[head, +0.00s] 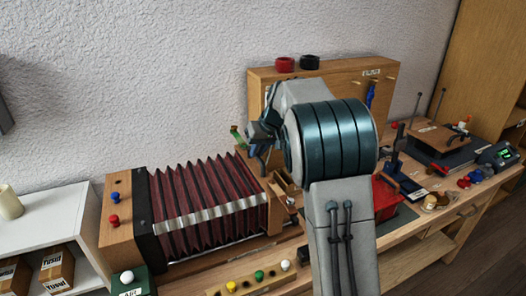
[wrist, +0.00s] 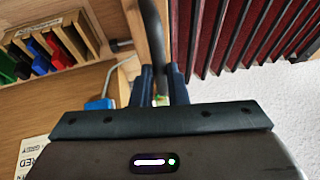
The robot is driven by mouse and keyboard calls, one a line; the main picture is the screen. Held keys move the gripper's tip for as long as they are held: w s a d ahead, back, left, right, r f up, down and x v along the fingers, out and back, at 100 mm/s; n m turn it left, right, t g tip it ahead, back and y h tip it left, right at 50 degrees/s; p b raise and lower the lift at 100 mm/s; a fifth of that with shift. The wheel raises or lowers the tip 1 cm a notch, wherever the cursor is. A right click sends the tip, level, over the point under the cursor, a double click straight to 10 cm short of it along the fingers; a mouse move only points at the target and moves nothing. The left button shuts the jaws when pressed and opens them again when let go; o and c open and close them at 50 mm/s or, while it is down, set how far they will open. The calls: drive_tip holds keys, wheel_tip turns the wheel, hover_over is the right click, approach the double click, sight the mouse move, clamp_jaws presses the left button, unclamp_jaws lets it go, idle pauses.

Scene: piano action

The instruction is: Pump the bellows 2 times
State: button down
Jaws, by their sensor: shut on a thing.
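The bellows (head: 205,200) has dark red pleats with a pale band along the front. It lies stretched out between a wooden left end block (head: 117,215) and a smaller wooden right end. Its pleats also fill the upper right of the wrist view (wrist: 235,30). My gripper (head: 262,138) is at the right end of the bellows. In the wrist view its two dark blue fingers (wrist: 163,75) are close together on a dark curved handle (wrist: 152,35) beside the wooden end board. My arm hides part of the bellows' right end in the head view.
A strip with coloured knobs (head: 258,276) lies in front of the bellows. A red box (head: 386,196) and several tools crowd the bench at right.

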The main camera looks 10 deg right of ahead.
drive_tip(key=shift+a, duration=0.15)
drive_tip(key=c, duration=1.4)
unclamp_jaws()
drive_tip(key=shift+c, duration=0.2)
drive_tip(key=v, duration=1.4)
drive_tip(key=shift+b, duration=0.35)
drive_tip(key=shift+f, duration=0.1)
